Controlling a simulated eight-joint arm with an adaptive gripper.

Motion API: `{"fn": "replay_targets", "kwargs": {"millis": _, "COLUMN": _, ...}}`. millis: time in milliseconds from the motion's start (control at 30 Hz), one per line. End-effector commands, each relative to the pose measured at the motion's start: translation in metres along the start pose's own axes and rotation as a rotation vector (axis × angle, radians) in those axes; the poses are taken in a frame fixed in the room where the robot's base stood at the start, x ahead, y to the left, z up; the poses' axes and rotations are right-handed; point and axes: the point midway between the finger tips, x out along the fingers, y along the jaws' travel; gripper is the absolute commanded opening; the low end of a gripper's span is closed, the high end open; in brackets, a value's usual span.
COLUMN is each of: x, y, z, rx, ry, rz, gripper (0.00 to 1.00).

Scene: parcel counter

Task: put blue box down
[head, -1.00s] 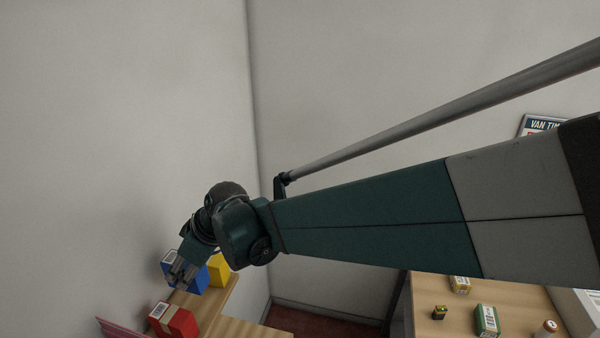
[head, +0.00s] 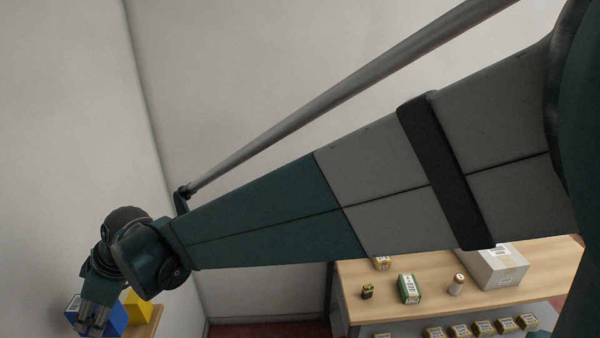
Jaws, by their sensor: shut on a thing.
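The blue box (head: 116,318) is at the lower left of the head view, against the wall side, with a pale label on its left part. My gripper (head: 92,328) points down and is shut on the blue box; its fingers overlap the box's near side. The lower part of the box is cut off by the picture's edge, so I cannot tell whether it touches the surface below. A yellow box (head: 138,308) stands just right of it on a wooden shelf (head: 150,326).
A wooden counter (head: 430,290) at the right holds a green box (head: 408,288), a small dark box (head: 367,291), a bottle (head: 456,284) and a white carton (head: 492,265). Several small boxes (head: 482,328) line a lower level. A gap with red floor separates shelf and counter.

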Motion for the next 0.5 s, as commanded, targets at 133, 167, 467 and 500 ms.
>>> {"fn": "replay_targets", "kwargs": {"millis": 133, "x": -0.007, "y": 0.000, "z": -0.004, "rx": 0.000, "ry": 0.000, "rz": 0.000, "gripper": 0.15}}
{"fn": "replay_targets", "kwargs": {"millis": 167, "x": -0.009, "y": 0.000, "z": -0.005, "rx": 0.000, "ry": 0.000, "rz": 0.000, "gripper": 0.15}}
{"fn": "replay_targets", "kwargs": {"millis": 467, "x": -0.041, "y": 0.000, "z": -0.026, "rx": 0.000, "ry": 0.000, "rz": 0.000, "gripper": 0.15}}
{"fn": "replay_targets", "kwargs": {"millis": 500, "x": -0.044, "y": 0.004, "z": -0.026, "rx": 0.005, "ry": 0.000, "rz": 0.003, "gripper": 0.15}}
